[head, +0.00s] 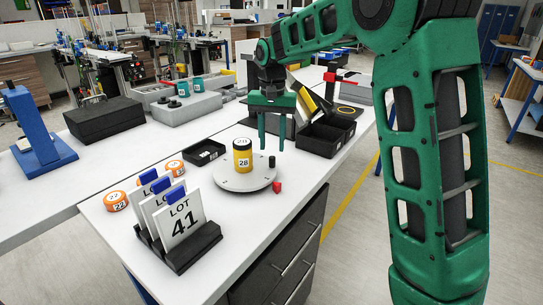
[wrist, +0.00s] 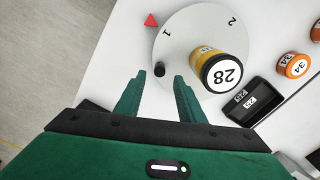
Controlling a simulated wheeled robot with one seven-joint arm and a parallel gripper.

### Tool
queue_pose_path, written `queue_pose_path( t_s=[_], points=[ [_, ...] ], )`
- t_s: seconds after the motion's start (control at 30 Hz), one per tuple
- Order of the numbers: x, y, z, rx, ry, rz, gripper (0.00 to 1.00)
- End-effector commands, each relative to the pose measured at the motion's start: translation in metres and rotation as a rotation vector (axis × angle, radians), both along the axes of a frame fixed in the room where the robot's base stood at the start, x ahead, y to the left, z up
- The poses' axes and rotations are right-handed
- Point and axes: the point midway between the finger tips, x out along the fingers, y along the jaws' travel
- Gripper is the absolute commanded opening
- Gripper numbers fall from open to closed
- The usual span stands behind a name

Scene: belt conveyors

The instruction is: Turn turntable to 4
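The turntable (head: 235,182) is a light grey disc on the white bench. In the wrist view its rim (wrist: 185,28) shows the numbers 1 and 2. The red pointer (wrist: 151,20) stands beside the disc nearest the 1; it also shows in the head view (head: 277,187). A black peg (wrist: 159,69) stands near the disc's edge. My gripper (head: 271,148) is open, pointing down over the peg. In the wrist view the peg appears between the fingertips (wrist: 160,76); contact cannot be told.
A small black tray (head: 205,152) lies behind the turntable and a black bin (head: 326,136) stands to its right. Lot cards in a black rack (head: 190,248) and orange-rimmed pucks (head: 116,201) are at the front left. The bench edge is close right of the disc.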

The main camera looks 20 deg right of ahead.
Motion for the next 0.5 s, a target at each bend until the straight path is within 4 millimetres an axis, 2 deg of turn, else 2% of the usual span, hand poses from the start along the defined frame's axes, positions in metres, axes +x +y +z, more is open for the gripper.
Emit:
queue_pose_path(
  t_s=[0.2, 0.5],
  points=[
    [-0.001, 0.000, -0.033, -0.001, 0.003, 0.000, 0.36],
    [0.000, 0.000, -0.048, 0.000, -0.001, 0.000, 0.36]
  ],
)
